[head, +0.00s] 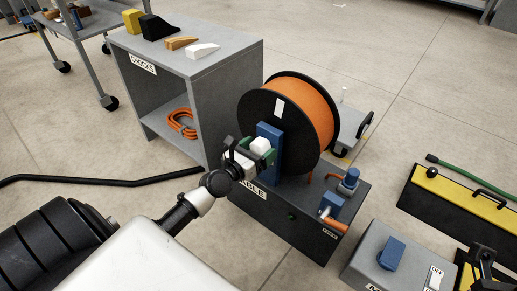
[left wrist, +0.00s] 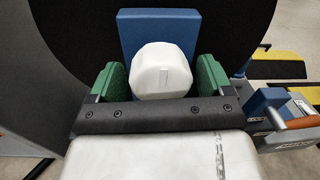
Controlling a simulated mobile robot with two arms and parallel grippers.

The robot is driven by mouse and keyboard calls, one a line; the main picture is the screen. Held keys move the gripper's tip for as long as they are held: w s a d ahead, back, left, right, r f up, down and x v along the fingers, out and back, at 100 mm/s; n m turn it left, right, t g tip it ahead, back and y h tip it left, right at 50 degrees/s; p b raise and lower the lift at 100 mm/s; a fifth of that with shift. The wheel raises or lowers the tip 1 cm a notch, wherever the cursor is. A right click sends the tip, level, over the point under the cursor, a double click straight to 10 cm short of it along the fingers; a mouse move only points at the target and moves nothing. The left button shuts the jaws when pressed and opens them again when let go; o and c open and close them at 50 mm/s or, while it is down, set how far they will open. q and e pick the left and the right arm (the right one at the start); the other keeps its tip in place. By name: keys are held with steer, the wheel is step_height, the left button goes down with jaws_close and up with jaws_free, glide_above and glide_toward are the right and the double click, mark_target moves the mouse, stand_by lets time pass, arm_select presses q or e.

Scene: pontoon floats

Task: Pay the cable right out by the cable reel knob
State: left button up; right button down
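The cable reel (head: 314,108) has black flanges and is wound with orange cable. It stands on a dark box with a label reading partly "BLE". A blue plate (left wrist: 157,30) is on the near flange, with the white faceted cable reel knob (head: 260,146) in front of it. My left gripper (head: 254,153) is at the knob.
A grey shelf unit (head: 225,85) with wedge blocks and coiled orange cable stands left of the reel. Blue fittings (head: 333,203) sit on the reel's box. A grey switch box (head: 385,262) and yellow-black ramps (head: 460,205) are at the right. A black hose lies on the floor.

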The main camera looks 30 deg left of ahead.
arm_select(q)
steer(key=c, duration=0.8)
